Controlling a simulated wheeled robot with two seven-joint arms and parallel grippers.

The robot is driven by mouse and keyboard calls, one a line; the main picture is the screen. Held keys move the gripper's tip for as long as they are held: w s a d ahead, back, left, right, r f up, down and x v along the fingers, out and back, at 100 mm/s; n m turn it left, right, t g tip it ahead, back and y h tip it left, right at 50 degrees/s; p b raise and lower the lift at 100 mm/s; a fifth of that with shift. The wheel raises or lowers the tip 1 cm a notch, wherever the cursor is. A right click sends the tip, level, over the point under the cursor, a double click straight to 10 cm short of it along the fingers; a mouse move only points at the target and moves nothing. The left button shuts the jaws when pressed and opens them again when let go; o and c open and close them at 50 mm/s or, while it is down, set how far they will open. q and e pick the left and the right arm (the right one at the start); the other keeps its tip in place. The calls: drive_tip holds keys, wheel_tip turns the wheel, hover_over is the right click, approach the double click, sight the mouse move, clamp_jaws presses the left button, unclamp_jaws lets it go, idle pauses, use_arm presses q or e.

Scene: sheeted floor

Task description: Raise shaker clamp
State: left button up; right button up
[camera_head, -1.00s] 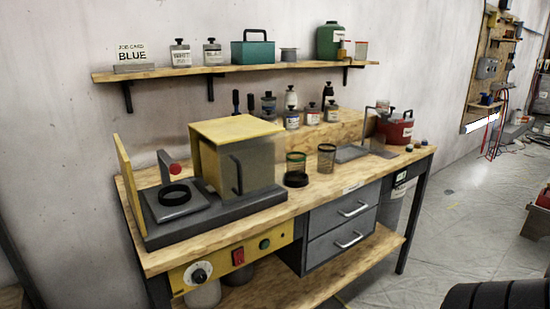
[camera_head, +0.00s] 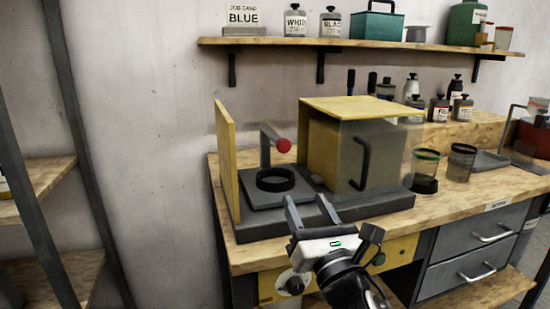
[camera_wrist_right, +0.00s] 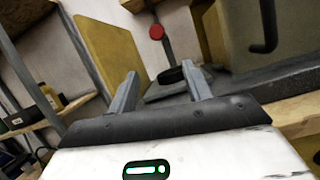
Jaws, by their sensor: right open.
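The shaker clamp is a grey bent arm with a red knob (camera_head: 283,146), standing at the back of the shaker's grey plate (camera_head: 254,197). A black ring (camera_head: 275,180) lies on the plate. The knob also shows in the right wrist view (camera_wrist_right: 156,31), beyond the fingertips. My right gripper (camera_head: 312,208) is open and empty, in front of the shaker base's front edge, below and short of the knob. In the right wrist view the open fingers (camera_wrist_right: 165,85) point toward the plate and clamp. My left gripper is not in view.
A yellow side panel (camera_head: 228,160) stands left of the plate. A yellow-topped housing with a clear door and dark handle (camera_head: 361,165) stands right of it. Two clear cups (camera_head: 426,165) are farther right. A shelf (camera_head: 370,43) with containers runs above the bench.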

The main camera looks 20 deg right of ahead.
sight(285, 148)
drive_tip(key=shift+n, duration=0.9)
drive_tip(key=x, duration=0.5)
drive_tip(key=r+p+x, duration=0.1)
drive_tip(key=x, duration=0.4)
drive_tip(key=r+x, duration=0.1)
drive_tip(key=x, duration=0.5)
drive_tip(key=shift+s+p, duration=0.3)
drive_tip(key=shift+p, duration=0.05)
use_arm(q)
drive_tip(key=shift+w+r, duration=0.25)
use_arm(e)
drive_tip(key=shift+w+r, duration=0.1)
drive_tip(key=shift+w, duration=0.25)
